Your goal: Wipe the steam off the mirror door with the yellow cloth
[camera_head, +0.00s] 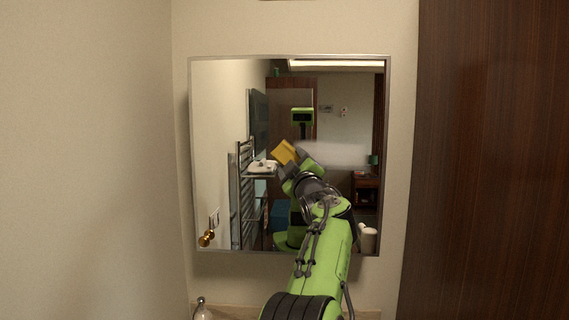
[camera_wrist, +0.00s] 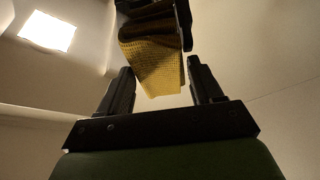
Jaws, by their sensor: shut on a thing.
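The mirror door (camera_head: 220,100) hangs on the wall ahead, in a thin metal frame. A pale, soft-edged patch of steam (camera_head: 345,153) lies on its right middle, partly hidden by my arm. My gripper (camera_head: 290,172) is up at the middle of the mirror, at the left end of the patch. The yellow cloth (camera_head: 284,152) shows at its tip. In the wrist view my gripper (camera_wrist: 160,68) has a finger on each side of the yellow cloth (camera_wrist: 158,70). Dark parts above it look like a reflection. Contact between cloth and glass cannot be told.
A brass knob (camera_head: 207,238) is at the mirror's lower left. A bottle-like thing (camera_head: 203,309) stands below on a ledge (camera_head: 235,312). A dark wood panel (camera_head: 490,160) is close on the right; a plain wall (camera_head: 85,160) is on the left. The mirror reflects the room and me.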

